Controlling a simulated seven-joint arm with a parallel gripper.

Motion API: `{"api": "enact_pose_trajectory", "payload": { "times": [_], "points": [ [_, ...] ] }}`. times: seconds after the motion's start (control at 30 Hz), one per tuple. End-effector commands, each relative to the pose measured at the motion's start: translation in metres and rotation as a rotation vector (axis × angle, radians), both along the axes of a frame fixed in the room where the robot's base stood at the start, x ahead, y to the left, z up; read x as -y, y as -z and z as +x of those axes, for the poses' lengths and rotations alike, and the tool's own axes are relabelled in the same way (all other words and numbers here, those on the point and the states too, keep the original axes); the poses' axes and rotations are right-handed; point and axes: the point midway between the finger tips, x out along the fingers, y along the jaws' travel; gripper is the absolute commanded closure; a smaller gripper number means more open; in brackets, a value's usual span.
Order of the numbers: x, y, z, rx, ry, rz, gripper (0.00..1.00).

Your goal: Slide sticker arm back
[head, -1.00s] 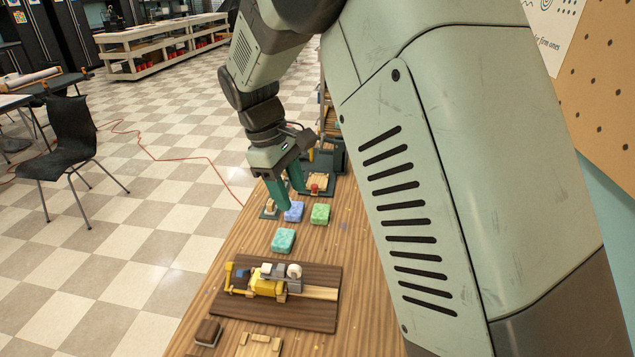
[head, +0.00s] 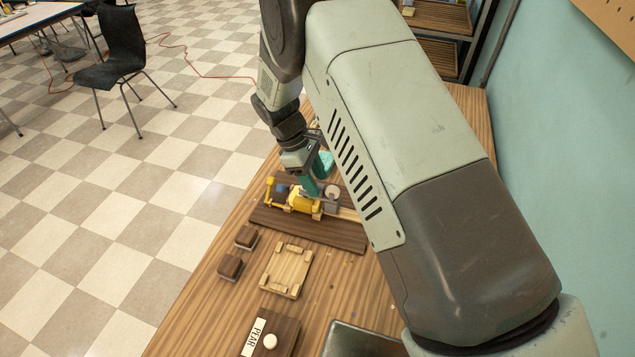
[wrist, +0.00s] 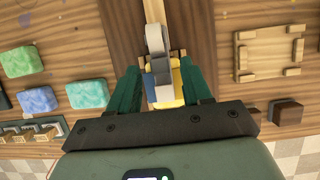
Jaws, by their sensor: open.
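The sticker device is a yellow body (head: 303,201) with a grey carriage and a pale roll (head: 332,192), on a dark wooden base (head: 310,232). My gripper (head: 317,184) is open and low over it, pointing down. In the wrist view, the green fingers of my gripper (wrist: 160,84) stand on either side of the device. The grey arm (wrist: 160,62) and the pale roll (wrist: 155,38) lie between and just beyond the tips. A light wooden rail (wrist: 154,12) runs away from them. I cannot tell whether either finger touches the device.
Green, blue and teal soaps (wrist: 88,94) lie to the left in the wrist view. A light wooden tray (head: 287,270), brown blocks (head: 230,266) and a board labelled PEAR (head: 268,335) stand in the head view's foreground. A dark metal tray (head: 360,340) is at the bottom edge.

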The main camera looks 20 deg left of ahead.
Motion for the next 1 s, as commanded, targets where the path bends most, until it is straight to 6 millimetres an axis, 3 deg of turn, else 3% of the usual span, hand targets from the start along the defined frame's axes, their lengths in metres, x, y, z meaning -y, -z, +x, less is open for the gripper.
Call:
{"api": "enact_pose_trajectory", "payload": {
  "times": [0.2, 0.47, 0.8, 1.0],
  "points": [
    [0.007, 0.016, 0.000, -0.001, 0.001, -0.001, 0.51],
    [0.007, 0.017, 0.000, 0.000, 0.001, 0.000, 0.51],
    [0.007, 0.016, 0.000, 0.000, 0.001, 0.001, 1.00],
    [0.007, 0.016, 0.000, 0.000, 0.001, 0.001, 1.00]
  ]
}}
